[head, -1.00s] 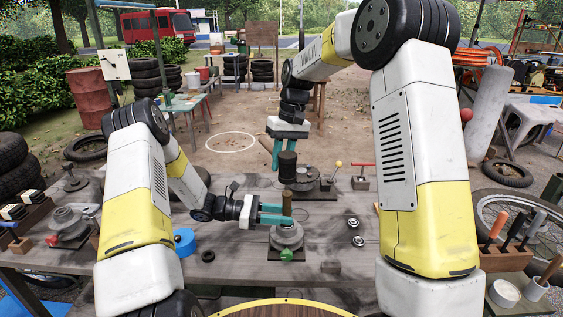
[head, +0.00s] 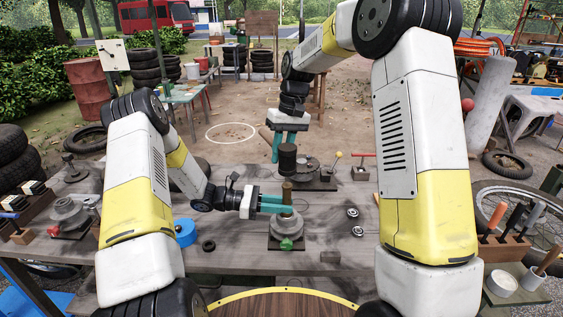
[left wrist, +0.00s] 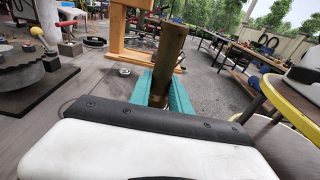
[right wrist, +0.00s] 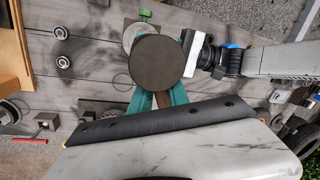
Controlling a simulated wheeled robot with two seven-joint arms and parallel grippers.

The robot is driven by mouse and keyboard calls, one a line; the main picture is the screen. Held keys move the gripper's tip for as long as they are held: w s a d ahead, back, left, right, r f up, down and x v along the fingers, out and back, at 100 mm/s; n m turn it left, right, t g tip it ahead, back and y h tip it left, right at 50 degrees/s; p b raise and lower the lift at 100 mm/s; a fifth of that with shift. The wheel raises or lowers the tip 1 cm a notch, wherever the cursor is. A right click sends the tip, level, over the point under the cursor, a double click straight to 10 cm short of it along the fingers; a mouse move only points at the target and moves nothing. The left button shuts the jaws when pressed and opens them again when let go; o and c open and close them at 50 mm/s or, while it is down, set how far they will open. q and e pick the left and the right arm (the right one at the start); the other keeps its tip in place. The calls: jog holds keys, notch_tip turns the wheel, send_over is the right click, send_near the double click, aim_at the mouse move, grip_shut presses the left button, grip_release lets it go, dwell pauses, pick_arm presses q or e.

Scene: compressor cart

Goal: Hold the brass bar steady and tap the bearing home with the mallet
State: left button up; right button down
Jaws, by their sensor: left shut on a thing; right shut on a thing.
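The brass bar (head: 287,191) stands upright over the grey round housing (head: 286,223) on its dark base. My left gripper (head: 282,204) is shut on the bar from the left; the left wrist view also shows the bar (left wrist: 167,60) between the teal fingers. My right gripper (head: 277,147) is shut on the mallet, whose handle is mostly hidden. The dark mallet head (head: 287,158) hangs above the bar with a small gap in the head view. In the right wrist view its round face (right wrist: 158,62) covers the bar and much of the housing. I cannot make out the bearing under the bar.
Two small metal rings (head: 353,212) lie right of the housing on the grey bench (head: 235,262). A black ring (head: 208,245) and a blue round object (head: 184,234) lie left. A dark fixture (head: 313,178) stands behind. A wooden tool block (head: 505,250) is at far right.

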jog(key=shift+r, duration=0.5)
pick_arm(q)
jog(key=o, duration=1.1)
jog(key=shift+c, duration=0.2)
